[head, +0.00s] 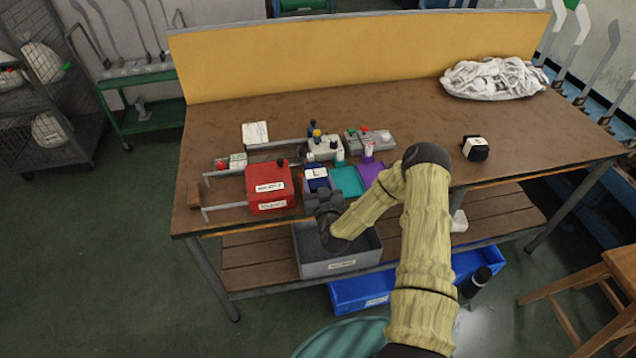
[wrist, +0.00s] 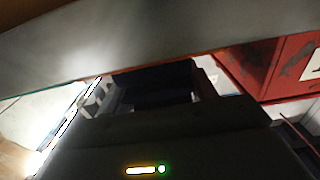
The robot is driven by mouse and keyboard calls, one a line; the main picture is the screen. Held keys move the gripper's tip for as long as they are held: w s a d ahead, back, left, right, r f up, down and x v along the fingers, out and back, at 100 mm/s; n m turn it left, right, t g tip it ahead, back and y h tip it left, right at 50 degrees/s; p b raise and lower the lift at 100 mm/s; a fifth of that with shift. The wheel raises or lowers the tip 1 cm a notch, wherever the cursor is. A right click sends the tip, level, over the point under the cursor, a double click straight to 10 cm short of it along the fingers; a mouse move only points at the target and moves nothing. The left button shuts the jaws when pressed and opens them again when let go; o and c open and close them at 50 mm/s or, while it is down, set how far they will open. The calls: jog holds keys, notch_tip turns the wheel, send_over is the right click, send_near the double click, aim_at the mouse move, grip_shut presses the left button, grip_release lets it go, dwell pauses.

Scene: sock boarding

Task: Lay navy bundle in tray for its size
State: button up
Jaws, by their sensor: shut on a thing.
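The navy bundle (head: 318,184), dark blue with a white band that seems to read L, is at the front of the table between the red box and the teal tray (head: 346,181). A purple tray (head: 370,173) is to the right of the teal one. My gripper (head: 325,203) is at the near side of the bundle, at the table's front edge, and is shut on it. The wrist view shows a dark block (wrist: 152,88) at the jaws. I cannot tell whether the bundle rests in a tray or hangs just above one, as my gripper hides its lower part.
The red box (head: 269,187) stands close on the left. Metal bars and small switch boxes (head: 324,148) lie behind. A black bundle with a white band (head: 475,148) and a white heap (head: 494,79) are to the right. A grey bin (head: 340,263) is below the front edge.

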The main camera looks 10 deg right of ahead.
jog(key=o, duration=1.1)
jog(key=shift+f, duration=0.1)
jog(key=shift+c, duration=0.2)
jog(key=shift+r, duration=0.25)
jog(key=s+b, duration=0.1)
jog(key=s, duration=1.1)
jog(key=shift+b, duration=0.35)
jog(key=shift+f, duration=0.1)
